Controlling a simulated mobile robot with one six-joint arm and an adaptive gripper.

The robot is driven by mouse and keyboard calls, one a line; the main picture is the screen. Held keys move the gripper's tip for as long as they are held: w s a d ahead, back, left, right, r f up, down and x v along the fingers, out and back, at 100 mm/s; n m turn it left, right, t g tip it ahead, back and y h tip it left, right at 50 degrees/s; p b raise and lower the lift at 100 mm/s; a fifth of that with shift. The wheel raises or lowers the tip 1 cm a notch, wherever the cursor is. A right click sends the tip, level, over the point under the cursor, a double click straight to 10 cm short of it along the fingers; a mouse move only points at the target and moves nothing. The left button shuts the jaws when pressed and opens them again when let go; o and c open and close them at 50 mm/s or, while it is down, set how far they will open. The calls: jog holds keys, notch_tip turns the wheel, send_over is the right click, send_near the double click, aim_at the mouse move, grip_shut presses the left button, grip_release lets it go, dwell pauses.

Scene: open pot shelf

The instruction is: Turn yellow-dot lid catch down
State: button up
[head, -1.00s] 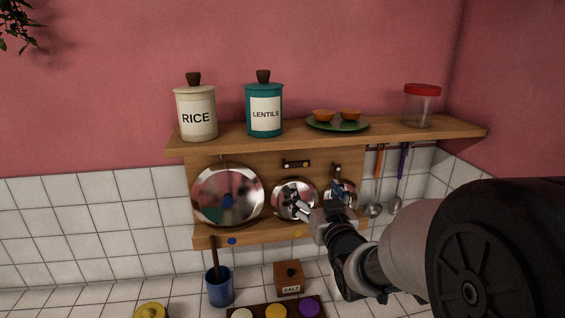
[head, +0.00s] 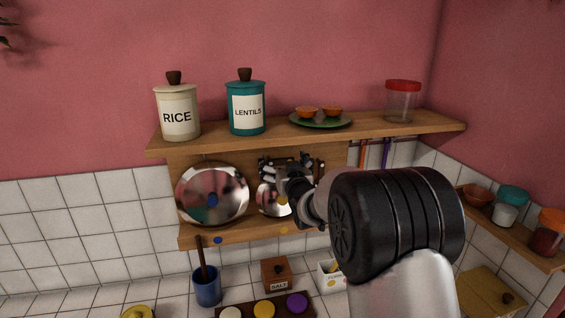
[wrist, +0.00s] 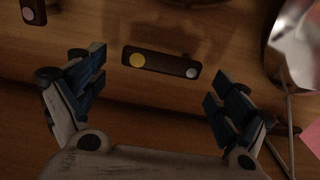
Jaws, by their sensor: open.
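The yellow-dot catch (wrist: 160,63) is a dark bar on the wooden backboard, lying nearly level in the wrist view. Its yellow dot is at the left end and a silver screw at the right end. My gripper (wrist: 157,88) is open, with one finger to each side of the catch and neither seen touching it. In the head view my gripper (head: 286,165) is in front of the backboard above the middle lid (head: 271,199), and it hides the catch there. My gripper and arm partly cover that lid.
Another dark catch (wrist: 33,11) is at the wrist view's top left, and a shiny metal piece (wrist: 297,45) at its right. A large lid (head: 213,194) hangs at left. The shelf (head: 390,132) with canisters is above. A wooden lip with a yellow dot (head: 284,230) runs below.

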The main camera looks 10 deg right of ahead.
jog(key=shift+w, duration=0.1)
jog(key=shift+c, duration=0.2)
jog(key=c, duration=1.5)
jog(key=shift+o, duration=0.2)
jog(key=shift+f+m+b, duration=0.15)
jog(key=shift+m+b, duration=0.15)
jog(key=shift+b, duration=0.05)
jog(key=m+b, duration=0.1)
jog(key=m, duration=0.1)
jog(key=f+m+b, duration=0.1)
jog(key=shift+f+m+b, duration=0.1)
jog(key=shift+m+b, duration=0.3)
jog(key=m+b, duration=0.1)
jog(key=m, duration=0.1)
jog(key=f+m+b, duration=0.1)
jog(key=m, duration=0.1)
jog(key=shift+a, duration=0.1)
jog(key=m, duration=0.2)
jog(key=f+m+b, duration=0.1)
jog(key=m, duration=0.1)
jog(key=a+m+b, duration=0.1)
jog(key=shift+f+m, duration=0.15)
jog(key=shift+m, duration=0.25)
jog(key=shift+a+f+m+b, duration=0.1)
jog(key=shift+a+m+b, duration=0.15)
jog(key=shift+m, duration=0.7)
jog(key=shift+a+f+m+b, duration=0.1)
jog(key=shift+a+m+b, duration=0.1)
jog(key=shift+m, duration=0.75)
